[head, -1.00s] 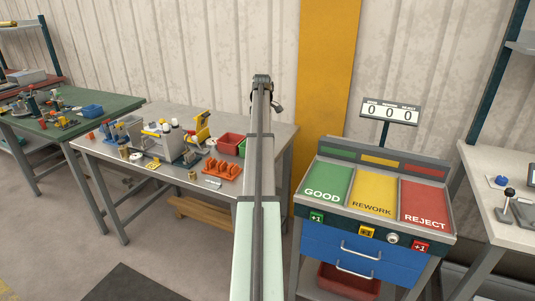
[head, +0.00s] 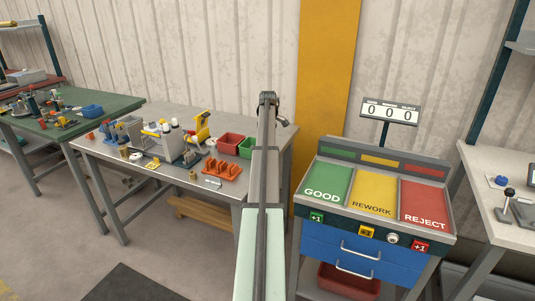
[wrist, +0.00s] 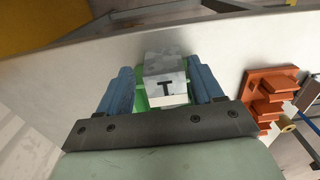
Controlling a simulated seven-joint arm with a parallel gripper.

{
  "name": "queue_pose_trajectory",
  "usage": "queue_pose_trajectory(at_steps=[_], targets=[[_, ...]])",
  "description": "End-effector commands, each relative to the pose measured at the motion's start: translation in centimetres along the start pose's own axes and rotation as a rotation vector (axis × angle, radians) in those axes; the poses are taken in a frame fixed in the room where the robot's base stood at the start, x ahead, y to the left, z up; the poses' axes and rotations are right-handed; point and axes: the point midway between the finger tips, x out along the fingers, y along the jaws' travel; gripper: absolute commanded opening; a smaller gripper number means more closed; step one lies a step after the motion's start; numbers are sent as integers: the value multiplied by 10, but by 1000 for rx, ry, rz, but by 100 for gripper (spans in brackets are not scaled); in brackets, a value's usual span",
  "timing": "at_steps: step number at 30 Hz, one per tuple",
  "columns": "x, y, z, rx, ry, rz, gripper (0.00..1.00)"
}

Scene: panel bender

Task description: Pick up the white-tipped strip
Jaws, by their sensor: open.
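My gripper (wrist: 163,82) shows in the wrist view with its two blue fingers apart. A mottled grey block with a dark T mark (wrist: 165,72) shows between the fingers; I cannot tell whether they touch it. An orange slotted rack (wrist: 268,95) lies right of my gripper, with a small tan round end (wrist: 287,128) beside it. The rack also stands near the front edge of the grey table in the head view (head: 222,169). I cannot make out the white-tipped strip for certain in either view.
A red bin (head: 230,140) and a green bin (head: 245,148) stand behind the rack. A fixture with a yellow part (head: 203,126) is to its left. My arm crosses the table's right side. A GOOD/REWORK/REJECT stand (head: 375,192) is on the right.

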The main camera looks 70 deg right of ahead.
Motion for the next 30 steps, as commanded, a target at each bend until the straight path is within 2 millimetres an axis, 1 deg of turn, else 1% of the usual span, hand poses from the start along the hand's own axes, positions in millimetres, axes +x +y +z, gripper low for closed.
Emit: queue_pose_trajectory(at_steps=[5, 12, 15, 21, 30], targets=[[13, -2, 0, 0, 0, -1, 66], [44, -4, 0, 0, 0, -1, 66], [50, -3, 0, 0, 0, 1, 66], [50, -3, -1, 0, 0, 1, 66], [50, -3, 0, 0, 0, 1, 37]])
